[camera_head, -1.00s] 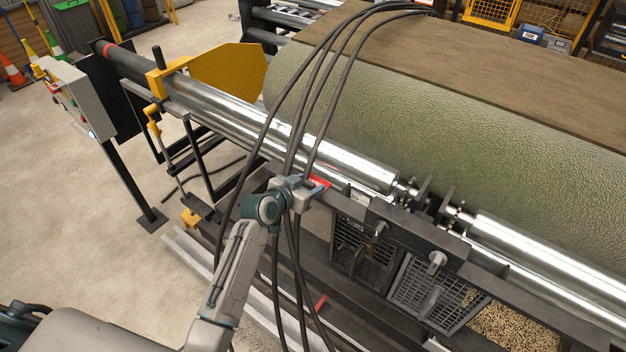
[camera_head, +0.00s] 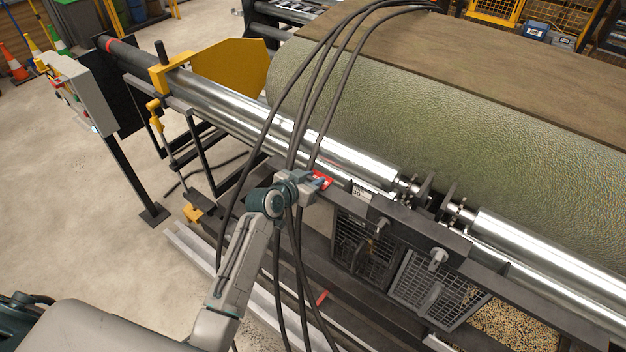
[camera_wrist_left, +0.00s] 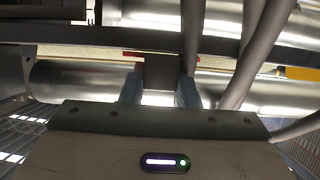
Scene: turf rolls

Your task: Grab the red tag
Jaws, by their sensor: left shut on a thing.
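The red tag (camera_head: 321,179) shows at the dark rail in front of the long chrome roller, near the middle of the head view. My left gripper (camera_head: 309,184) is at the tag, with its fingertips closed on it. In the left wrist view a thin red strip (camera_wrist_left: 150,54) shows just beyond the fingertips. A dark block (camera_wrist_left: 160,73) sits between the two fingers (camera_wrist_left: 160,88), and I cannot tell where it joins the tag. The fingers hide part of the tag. My right gripper is in neither view.
Black cables (camera_head: 268,125) hang down close beside my left gripper. Chrome rollers (camera_head: 340,156) and a large green turf roll (camera_head: 450,130) lie behind the rail. Mesh baskets (camera_head: 425,290) hang below it. A grey control box (camera_head: 83,95) stands at left, with open floor around its post.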

